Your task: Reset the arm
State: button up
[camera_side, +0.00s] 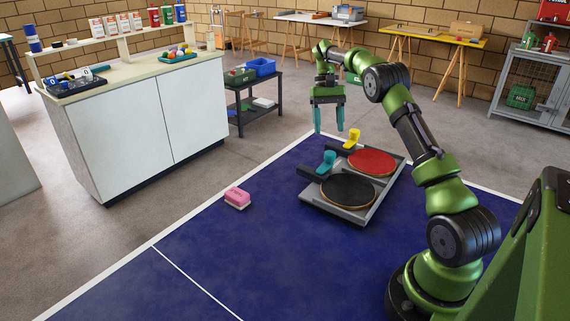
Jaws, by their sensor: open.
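My gripper (329,118) hangs from my green arm, pointing down above the far part of the blue table. Its two teal fingers are apart with nothing between them. Below it and a little to the right is a grey tray (334,211) on the table. The tray holds a paddle with a red face (372,162) and a paddle with a black face (348,190). A yellow piece (352,138) and a teal piece (327,161) stand at their handle ends. My gripper does not appear to touch any of these.
A pink block-shaped item (237,198) lies on the blue table (215,255) left of the tray. The table's near left part is clear. A white cabinet (150,125) with small items on top stands at the left, and a dark shelf (258,122) stands behind.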

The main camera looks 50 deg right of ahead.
jog(key=s+a+r+n+t, duration=0.1)
jog(key=s+a+r+t, duration=0.2)
jog(key=s+a, duration=0.3)
jog(key=s+a+r+n+t, duration=0.2)
jog(key=s+a, duration=0.4)
jog(key=a, duration=0.9)
jog(key=s+a+r+n+t+h, duration=0.1)
jog(key=s+a+r+t, duration=0.3)
jog(key=a, duration=0.6)
jog(key=shift+s+a+r+t, duration=0.25)
jog(key=shift+s+a+t, duration=0.05)
jog(key=shift+s+t, duration=0.6)
